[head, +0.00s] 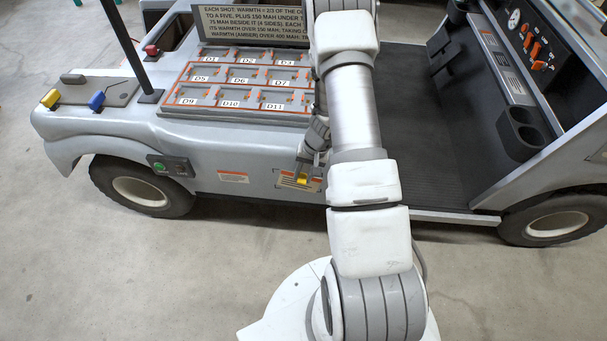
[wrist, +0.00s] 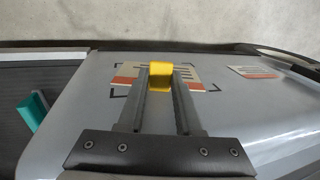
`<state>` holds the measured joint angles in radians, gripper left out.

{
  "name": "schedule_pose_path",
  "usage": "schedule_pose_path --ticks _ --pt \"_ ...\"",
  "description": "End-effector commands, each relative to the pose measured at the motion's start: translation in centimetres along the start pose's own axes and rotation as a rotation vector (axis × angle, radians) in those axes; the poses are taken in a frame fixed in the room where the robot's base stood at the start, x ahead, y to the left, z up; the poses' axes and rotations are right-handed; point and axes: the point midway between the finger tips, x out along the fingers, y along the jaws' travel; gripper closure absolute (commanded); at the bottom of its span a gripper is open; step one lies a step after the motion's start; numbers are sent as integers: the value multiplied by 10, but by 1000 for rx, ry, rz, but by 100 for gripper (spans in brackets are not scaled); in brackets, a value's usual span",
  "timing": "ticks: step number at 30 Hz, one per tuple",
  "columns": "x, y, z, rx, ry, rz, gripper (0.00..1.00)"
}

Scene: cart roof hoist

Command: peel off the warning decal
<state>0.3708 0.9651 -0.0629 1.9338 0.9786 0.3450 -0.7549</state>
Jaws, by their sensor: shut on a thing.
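The warning decal (head: 288,181) is a tan label with an orange band on the grey side of the cart body. In the wrist view, the decal (wrist: 205,76) lies between black corner marks, and its middle is partly covered by my fingers. A yellow tab (wrist: 160,69) stands at the decal's edge. My gripper (wrist: 160,84) is shut on this tab. In the head view, my gripper (head: 305,172) is at the decal, with the yellow showing at its tips. The decal appears to lie against the panel; I cannot tell whether any edge is lifted.
A second orange and white label (head: 233,176) sits to the left on the same panel. A green button box (head: 169,167) is by the left wheel. A tray of numbered compartments (head: 190,97) lies on the deck above. A teal object (wrist: 32,112) shows in the wrist view. Floor in front is clear.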

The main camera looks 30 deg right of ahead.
Motion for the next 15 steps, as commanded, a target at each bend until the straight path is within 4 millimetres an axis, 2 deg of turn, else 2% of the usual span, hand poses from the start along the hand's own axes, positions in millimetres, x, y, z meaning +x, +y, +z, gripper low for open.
schedule_pose_path --ticks 1,2,7,15 --pt "0 0 0 0 0 0 100" --pt "0 0 0 0 0 0 70" --pt "0 0 0 0 0 0 100" --pt "0 0 0 0 0 0 100"
